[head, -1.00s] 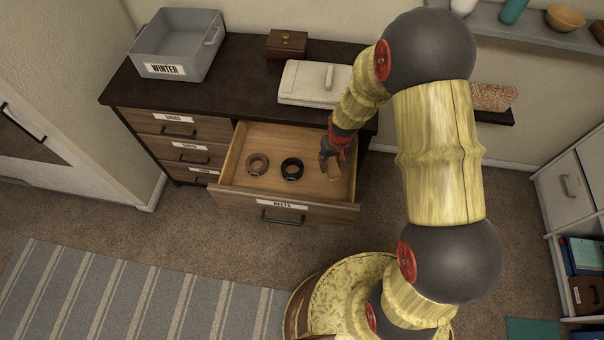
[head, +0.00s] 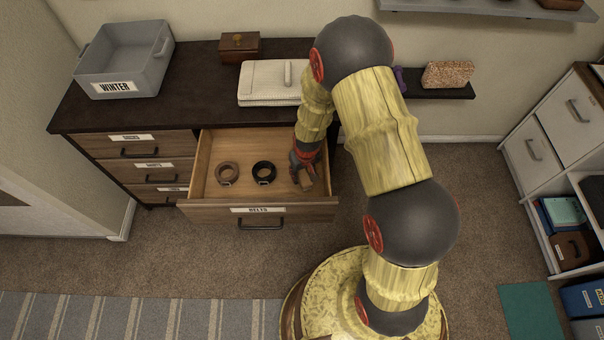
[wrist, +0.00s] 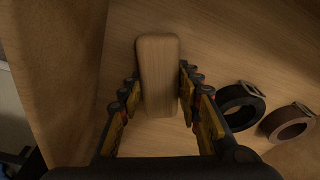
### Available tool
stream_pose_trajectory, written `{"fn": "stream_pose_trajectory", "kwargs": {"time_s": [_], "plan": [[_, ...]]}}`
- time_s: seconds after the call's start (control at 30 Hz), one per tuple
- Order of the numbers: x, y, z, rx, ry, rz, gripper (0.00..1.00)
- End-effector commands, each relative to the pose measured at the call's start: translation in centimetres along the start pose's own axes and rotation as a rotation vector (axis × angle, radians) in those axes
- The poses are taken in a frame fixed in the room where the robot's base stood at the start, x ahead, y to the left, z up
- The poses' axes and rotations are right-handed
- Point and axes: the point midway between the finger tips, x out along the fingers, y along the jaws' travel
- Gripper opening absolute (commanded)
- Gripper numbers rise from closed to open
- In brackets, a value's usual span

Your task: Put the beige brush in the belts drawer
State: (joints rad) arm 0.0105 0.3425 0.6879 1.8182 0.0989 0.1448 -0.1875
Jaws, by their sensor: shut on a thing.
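The belts drawer (head: 222,209) is pulled open and carries a BELTS label on its front. My gripper (head: 304,165) is inside the drawer's right side, shut on the beige brush (head: 306,180). In the wrist view the brush (wrist: 157,70) is a plain wooden-looking block between the fingers of my gripper (wrist: 158,88), over the drawer floor. I cannot tell whether it touches the floor. A brown rolled belt (head: 228,173) and a black rolled belt (head: 264,172) lie to the left of the brush.
The drawer's right wall (wrist: 75,90) is close beside my gripper. The drawer floor between the black belt and the brush is clear.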

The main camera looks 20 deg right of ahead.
Motion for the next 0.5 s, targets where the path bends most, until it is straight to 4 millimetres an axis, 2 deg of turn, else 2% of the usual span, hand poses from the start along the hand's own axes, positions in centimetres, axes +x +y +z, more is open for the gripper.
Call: {"fn": "stream_pose_trajectory", "kwargs": {"time_s": [0.1, 0.13, 0.43, 0.5], "plan": [[0.33, 0.00, 0.06, 0.000, 0.000, 0.000, 0.10], [0.36, 0.00, 0.08, 0.000, -0.001, 0.000, 0.34], [0.25, 0.00, 0.05, 0.000, 0.000, 0.000, 0.51], [0.26, 0.00, 0.05, 0.000, 0.000, 0.000, 0.52]]}}
